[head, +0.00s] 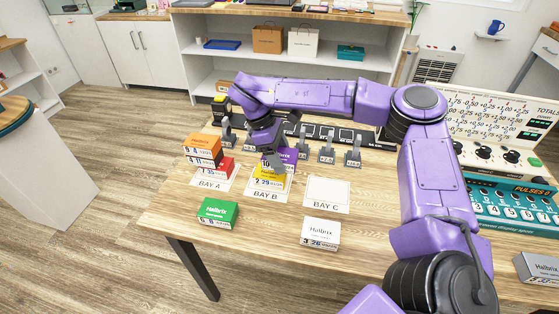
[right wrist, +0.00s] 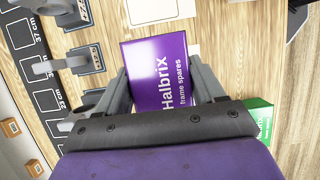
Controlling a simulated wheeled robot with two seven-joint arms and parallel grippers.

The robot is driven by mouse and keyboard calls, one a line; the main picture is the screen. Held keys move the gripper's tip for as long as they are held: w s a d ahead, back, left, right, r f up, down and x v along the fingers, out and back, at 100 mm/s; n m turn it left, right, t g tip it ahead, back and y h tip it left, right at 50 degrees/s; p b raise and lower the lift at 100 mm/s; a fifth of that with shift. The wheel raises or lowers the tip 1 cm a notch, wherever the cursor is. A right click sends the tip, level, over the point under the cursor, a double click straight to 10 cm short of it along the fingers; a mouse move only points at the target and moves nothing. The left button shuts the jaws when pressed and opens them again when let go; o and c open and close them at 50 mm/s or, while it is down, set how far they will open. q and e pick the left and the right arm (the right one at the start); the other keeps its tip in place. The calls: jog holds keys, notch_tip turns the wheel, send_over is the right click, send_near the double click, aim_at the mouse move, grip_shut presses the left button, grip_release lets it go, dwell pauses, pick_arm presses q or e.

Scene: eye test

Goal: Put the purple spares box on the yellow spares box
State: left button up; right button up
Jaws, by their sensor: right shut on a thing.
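The purple spares box (head: 287,155) is at Bay B, directly over the yellow spares box (head: 270,180), partly covered by my gripper. I cannot tell whether the two touch. My right gripper (head: 276,160) is shut on the purple box. In the right wrist view the purple box (right wrist: 158,62) sits between the two fingers, its "Halbrix frame spares" face towards the camera. The yellow box stands on the Bay B mat (head: 262,195) and is hidden in the right wrist view. My left gripper is not in view.
Orange (head: 203,146) and red (head: 222,168) boxes are stacked at Bay A. The Bay C mat (head: 327,190) is empty. A green box (head: 217,212) and a white box (head: 320,233) stand nearer the front. A row of gauge-like stands (head: 327,153) lies behind.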

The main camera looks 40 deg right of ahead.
notch_tip(320, 180, down, 4)
jog(key=shift+w+d+r, duration=0.1)
jog(key=shift+r, duration=0.15)
jog(key=shift+w+f, duration=0.1)
jog(key=shift+f, duration=0.05)
jog(key=shift+f+b, duration=0.2)
jog(key=shift+b, duration=0.1)
jog(key=o, duration=1.1)
jog(key=shift+r, duration=0.1)
jog(key=shift+r+p, duration=0.3)
jog(key=shift+p, duration=0.1)
jog(key=b+v, duration=0.1)
jog(key=v, duration=1)
jog(key=shift+r, duration=0.4)
